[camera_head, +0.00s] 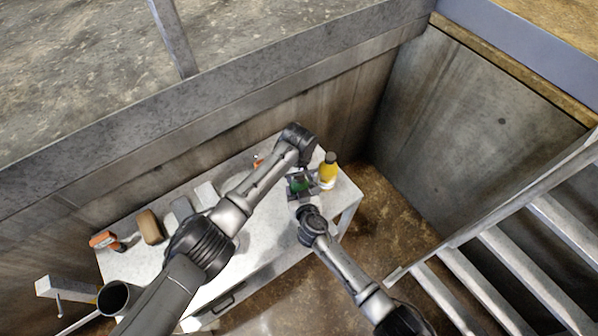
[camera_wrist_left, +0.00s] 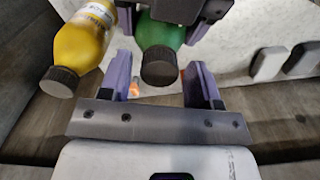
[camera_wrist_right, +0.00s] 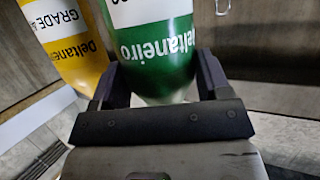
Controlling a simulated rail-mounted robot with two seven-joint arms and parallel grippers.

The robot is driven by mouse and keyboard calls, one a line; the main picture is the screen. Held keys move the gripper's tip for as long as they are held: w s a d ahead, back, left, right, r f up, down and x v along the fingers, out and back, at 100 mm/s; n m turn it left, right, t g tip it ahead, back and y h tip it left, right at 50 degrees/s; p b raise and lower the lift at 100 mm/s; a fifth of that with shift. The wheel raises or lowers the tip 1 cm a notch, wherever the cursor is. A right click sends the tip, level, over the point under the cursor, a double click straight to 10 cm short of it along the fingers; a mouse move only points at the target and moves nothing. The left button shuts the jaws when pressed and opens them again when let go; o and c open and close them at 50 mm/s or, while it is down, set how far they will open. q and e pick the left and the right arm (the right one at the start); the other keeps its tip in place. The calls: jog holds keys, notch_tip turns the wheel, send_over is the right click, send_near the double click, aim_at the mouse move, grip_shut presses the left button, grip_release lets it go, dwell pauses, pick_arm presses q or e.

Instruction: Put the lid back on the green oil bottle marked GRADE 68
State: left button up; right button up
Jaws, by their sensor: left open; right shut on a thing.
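The green oil bottle (camera_head: 299,184) is at the right end of the white table, largely covered by my grippers in the head view. In the right wrist view, my right gripper (camera_wrist_right: 155,85) is shut on the green bottle (camera_wrist_right: 160,60), with its fingers on either side. The label's grade number is cut off there. In the left wrist view, a dark ribbed lid (camera_wrist_left: 159,66) shows at the end of the green bottle (camera_wrist_left: 158,32). My left gripper (camera_wrist_left: 158,78) is open, its fingers on either side of the lid with gaps. I cannot tell if the lid is tight.
A yellow bottle (camera_head: 328,172) with a dark cap stands close to the green one; it also shows in the left wrist view (camera_wrist_left: 78,52). Several items, including a brown block (camera_head: 150,227) and an orange object (camera_head: 104,239), lie along the table's left part. A wall runs behind the table.

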pick_arm(q)
jog(key=c, duration=0.9)
jog(key=m, duration=0.6)
jog(key=shift+c, duration=0.2)
jog(key=m, duration=0.5)
jog(key=shift+m, duration=0.3)
jog(key=o, duration=1.1)
jog(key=shift+r, duration=0.1)
notch_tip(320, 180, up, 12)
jog(key=shift+a+f, duration=0.1)
